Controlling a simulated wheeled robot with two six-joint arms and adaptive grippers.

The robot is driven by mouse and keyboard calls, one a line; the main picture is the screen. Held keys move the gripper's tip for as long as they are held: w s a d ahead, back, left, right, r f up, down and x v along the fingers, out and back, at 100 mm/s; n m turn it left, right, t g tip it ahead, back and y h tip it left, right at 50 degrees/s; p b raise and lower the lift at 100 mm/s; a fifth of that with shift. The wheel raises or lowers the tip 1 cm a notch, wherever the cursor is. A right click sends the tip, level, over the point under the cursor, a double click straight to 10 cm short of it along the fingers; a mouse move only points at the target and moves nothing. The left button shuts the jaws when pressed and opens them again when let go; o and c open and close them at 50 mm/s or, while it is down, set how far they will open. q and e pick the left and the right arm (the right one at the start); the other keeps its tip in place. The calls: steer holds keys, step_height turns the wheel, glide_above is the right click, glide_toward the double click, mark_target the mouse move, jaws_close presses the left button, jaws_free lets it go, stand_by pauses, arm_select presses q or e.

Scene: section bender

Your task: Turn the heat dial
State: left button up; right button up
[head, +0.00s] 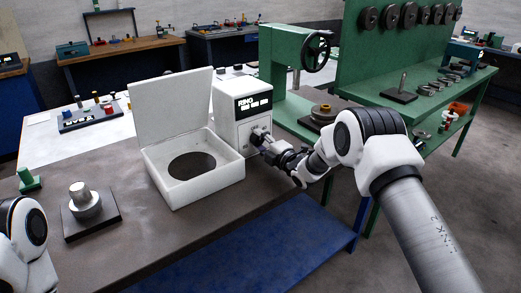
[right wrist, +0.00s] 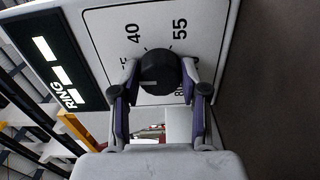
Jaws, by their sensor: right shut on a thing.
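The heat dial (right wrist: 158,72) is a round black knob on a white panel with printed numbers, 40 and 55 readable, in the right wrist view. My right gripper (right wrist: 158,84) has a finger on each side of the dial and is shut on it. In the head view my right gripper (head: 262,140) reaches the front of the white control box (head: 228,112), which carries a black label reading RING, and it hides most of the dial there. My left arm shows only in part at the lower left of the head view; its gripper is out of view.
A white box with an open lid (head: 172,105) and a round dark opening stands left of the control box. A metal cylinder on a dark plate (head: 92,222) sits at the left of the grey table (head: 150,240). A green press (head: 283,60) with a handwheel stands behind.

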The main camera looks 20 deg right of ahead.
steer(key=shift+n, duration=0.4)
steer(key=o, duration=1.1)
steer(key=shift+o, duration=0.2)
steer(key=v, duration=1.2)
